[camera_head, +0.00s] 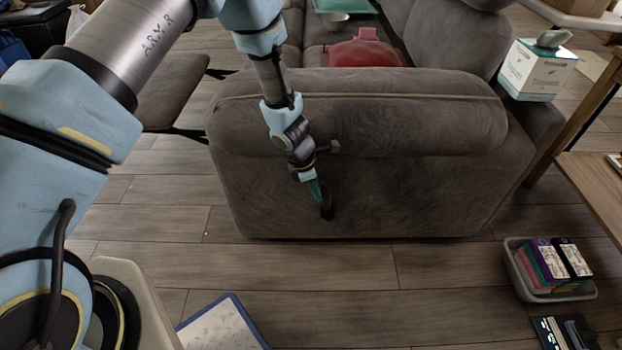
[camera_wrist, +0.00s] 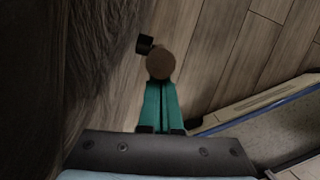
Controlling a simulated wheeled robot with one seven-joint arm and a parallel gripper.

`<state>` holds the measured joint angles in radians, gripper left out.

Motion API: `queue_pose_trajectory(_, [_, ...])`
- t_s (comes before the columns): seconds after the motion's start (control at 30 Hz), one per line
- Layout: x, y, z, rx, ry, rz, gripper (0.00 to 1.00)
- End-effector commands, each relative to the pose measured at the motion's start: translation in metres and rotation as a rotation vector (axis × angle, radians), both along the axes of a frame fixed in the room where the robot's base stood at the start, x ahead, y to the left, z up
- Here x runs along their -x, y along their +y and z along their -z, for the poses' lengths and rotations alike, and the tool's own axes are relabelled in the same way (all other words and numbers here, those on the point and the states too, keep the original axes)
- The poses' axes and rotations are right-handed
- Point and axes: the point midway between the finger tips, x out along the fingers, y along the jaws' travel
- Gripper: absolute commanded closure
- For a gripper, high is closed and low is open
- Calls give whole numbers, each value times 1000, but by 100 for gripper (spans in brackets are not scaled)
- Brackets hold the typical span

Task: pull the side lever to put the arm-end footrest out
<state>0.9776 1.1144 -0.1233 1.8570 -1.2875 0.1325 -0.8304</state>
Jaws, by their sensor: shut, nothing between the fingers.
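The grey sofa (camera_head: 400,130) has its padded arm side facing me. The side lever (camera_head: 327,208), dark with a brown end, sits low on that side. In the wrist view the lever's round brown end (camera_wrist: 160,65) is just beyond my fingertips, with a black piece beside it. My gripper (camera_head: 317,192) has green fingers pressed together with nothing between them. The fingers (camera_wrist: 162,90) point at the lever end; I cannot tell whether they touch it. A grey footrest panel (camera_head: 172,92) stands out from the sofa's left side on dark metal links.
A blue-edged board (camera_head: 222,325) lies on the wood floor at the front. A grey bin of boxes (camera_head: 515,275) stands at the right, near a wooden table (camera_head: 595,185). A tissue box (camera_head: 537,70) and a red item (camera_head: 365,52) are on the sofa.

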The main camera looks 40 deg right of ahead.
Motion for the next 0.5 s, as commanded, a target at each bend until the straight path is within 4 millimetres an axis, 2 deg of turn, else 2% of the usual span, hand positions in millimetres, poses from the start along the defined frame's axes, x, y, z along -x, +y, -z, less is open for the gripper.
queue_pose_trajectory(0.03, [5,-4,-12,-13,-11,9,100])
queue_pose_trajectory(0.5, [17,-21,-9,-75,-63,1,100])
